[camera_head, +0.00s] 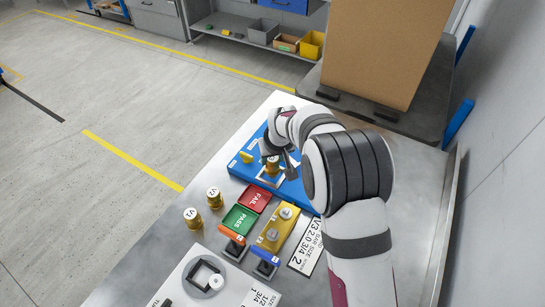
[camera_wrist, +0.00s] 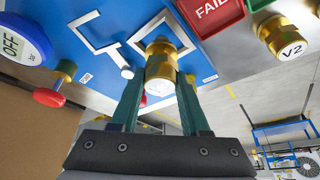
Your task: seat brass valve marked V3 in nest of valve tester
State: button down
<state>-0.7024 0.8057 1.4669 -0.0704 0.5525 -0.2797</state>
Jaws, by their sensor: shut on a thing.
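My gripper (camera_head: 281,163) is shut on a brass valve (camera_head: 272,165), which is held upright over the blue valve tester (camera_head: 243,171). The wrist view shows the brass valve (camera_wrist: 160,68) between the two green fingers (camera_wrist: 160,100). Its marking cannot be read. A white square outline, the nest (camera_wrist: 165,28), is on the blue panel right by the valve's far end. I cannot tell whether the valve touches it. Brass valves V1 (camera_head: 192,217) and V2 (camera_head: 214,199) stand on the metal table, left of the trays.
A red FAIL tray (camera_head: 256,198) and green PASS tray (camera_head: 239,219) lie in front of the tester.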

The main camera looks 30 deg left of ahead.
jog(key=shift+f, duration=0.1)
dwell(0.6)
jog(key=shift+f, duration=0.45)
jog(key=shift+f, duration=0.2)
jog(key=shift+f, duration=0.3)
dwell(0.5)
jog(key=shift+c, duration=1.6)
grip_release()
jog(key=shift+o, duration=0.3)
